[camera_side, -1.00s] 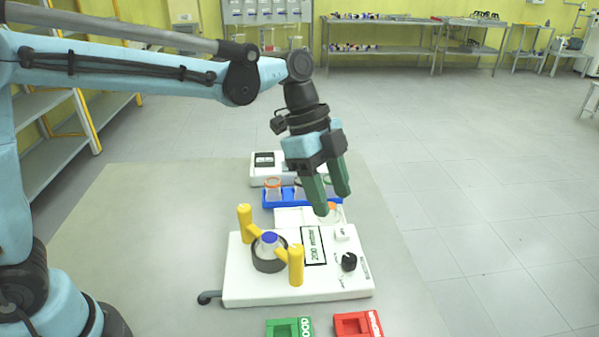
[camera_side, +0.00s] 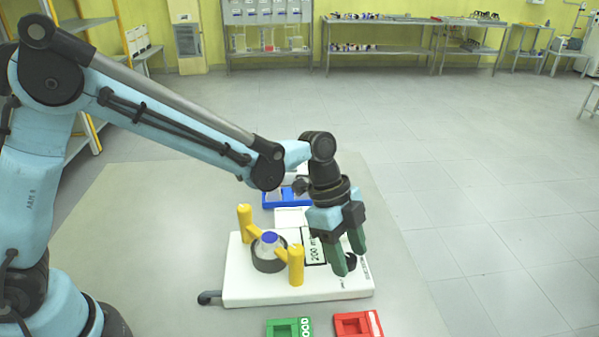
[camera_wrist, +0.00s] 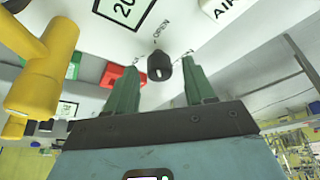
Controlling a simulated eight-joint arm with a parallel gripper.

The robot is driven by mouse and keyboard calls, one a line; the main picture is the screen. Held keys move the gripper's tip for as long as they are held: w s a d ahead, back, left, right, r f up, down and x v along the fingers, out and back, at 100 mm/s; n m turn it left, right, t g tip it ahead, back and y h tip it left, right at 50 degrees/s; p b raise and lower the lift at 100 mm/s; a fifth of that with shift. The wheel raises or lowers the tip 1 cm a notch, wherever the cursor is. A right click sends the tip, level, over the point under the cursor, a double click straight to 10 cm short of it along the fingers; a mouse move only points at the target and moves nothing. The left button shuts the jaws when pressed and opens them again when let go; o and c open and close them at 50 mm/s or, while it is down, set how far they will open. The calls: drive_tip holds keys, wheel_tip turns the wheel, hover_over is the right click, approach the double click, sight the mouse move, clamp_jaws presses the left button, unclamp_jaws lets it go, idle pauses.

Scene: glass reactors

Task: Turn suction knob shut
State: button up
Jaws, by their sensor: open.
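The black suction knob (camera_side: 351,262) sits on the right part of the white base unit (camera_side: 240,287). In the wrist view the knob (camera_wrist: 159,65) stands between my two green fingers, with a gap on each side. The word OPEN is printed on the panel beside it, and a pale mark shows on the knob. My gripper (camera_side: 350,261) is open and points down over the knob; its fingers partly hide the knob in the side view. My gripper's fingers (camera_wrist: 162,68) do not visibly touch the knob.
A flask with a blue cap (camera_side: 269,238) stands in a dark ring between two yellow posts (camera_side: 296,265), left of the knob. A green tray (camera_side: 287,328) and a red tray (camera_side: 357,325) lie in front. A blue rack (camera_side: 272,199) is behind.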

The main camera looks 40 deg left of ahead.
drive_tip(key=shift+c, duration=0.5)
clamp_jaws()
drive_tip(key=shift+n, duration=0.3)
drive_tip(key=n+t, duration=0.1)
drive_tip(key=n, duration=0.2)
drive_tip(key=shift+s+n+t, duration=0.15)
drive_tip(key=shift+n+t, duration=0.15)
drive_tip(key=n, duration=0.2)
drive_tip(key=n+t+y, duration=0.1)
drive_tip(key=n, duration=0.1)
drive_tip(key=shift+s+d+n+t, duration=0.1)
drive_tip(key=shift+n+t, duration=0.2)
drive_tip(key=n, duration=0.2)
drive_tip(key=n+y, duration=0.1)
drive_tip(key=n, duration=0.1)
drive_tip(key=shift+d+t+y, duration=0.1)
drive_tip(key=shift+t+y, duration=0.2)
drive_tip(key=shift+t, duration=0.1)
drive_tip(key=n+y, duration=0.1)
drive_tip(key=n, duration=0.4)
drive_tip(key=shift+s+d+y, duration=0.1)
drive_tip(key=shift+y, duration=0.3)
